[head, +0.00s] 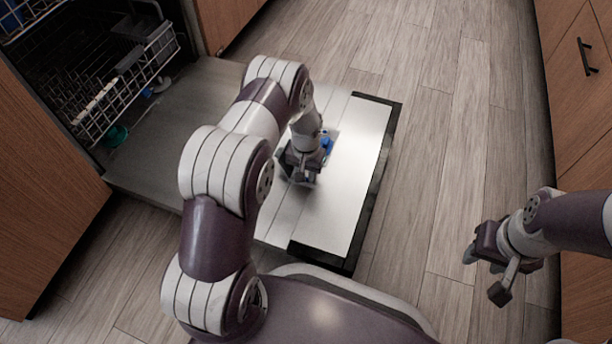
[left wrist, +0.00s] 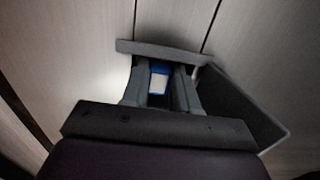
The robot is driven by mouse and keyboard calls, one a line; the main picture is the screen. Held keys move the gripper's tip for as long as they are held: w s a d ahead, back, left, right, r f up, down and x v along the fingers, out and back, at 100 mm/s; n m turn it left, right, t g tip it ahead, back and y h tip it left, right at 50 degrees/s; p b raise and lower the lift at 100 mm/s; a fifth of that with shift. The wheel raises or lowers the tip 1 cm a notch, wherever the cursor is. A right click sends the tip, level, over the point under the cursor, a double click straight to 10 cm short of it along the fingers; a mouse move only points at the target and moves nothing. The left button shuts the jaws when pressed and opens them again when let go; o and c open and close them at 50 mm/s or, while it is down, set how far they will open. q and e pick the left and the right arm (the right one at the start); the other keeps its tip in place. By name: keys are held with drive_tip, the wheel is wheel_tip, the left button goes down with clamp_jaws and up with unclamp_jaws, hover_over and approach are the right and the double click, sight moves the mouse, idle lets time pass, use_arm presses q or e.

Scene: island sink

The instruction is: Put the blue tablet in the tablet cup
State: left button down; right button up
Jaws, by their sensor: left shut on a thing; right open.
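The blue tablet (left wrist: 158,78), blue with a pale white face, is between the fingers of my left gripper (left wrist: 160,92) in the left wrist view. My left gripper (head: 303,172) is shut on it, low over the inner face of the open dishwasher door. Grey walls of what looks like the tablet cup (left wrist: 160,49) surround the fingertips, with a dark slanted flap (left wrist: 245,108) at the right. The fingers hide the cup's floor, so I cannot tell whether the tablet touches it. My right gripper (head: 485,274) is open and empty, over the floor at the right.
The dishwasher door (head: 345,185) lies open and flat, with a black edge strip (head: 375,190). A wire rack (head: 125,80) is at the upper left, with a teal item (head: 116,136) beside it. Wooden cabinets (head: 590,75) stand at the right. The floor between is clear.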

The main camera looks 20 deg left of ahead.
use_arm(q)
drive_tip(key=shift+f, duration=0.15)
drive_tip(key=c, duration=1.1)
unclamp_jaws()
drive_tip(key=shift+c, duration=0.2)
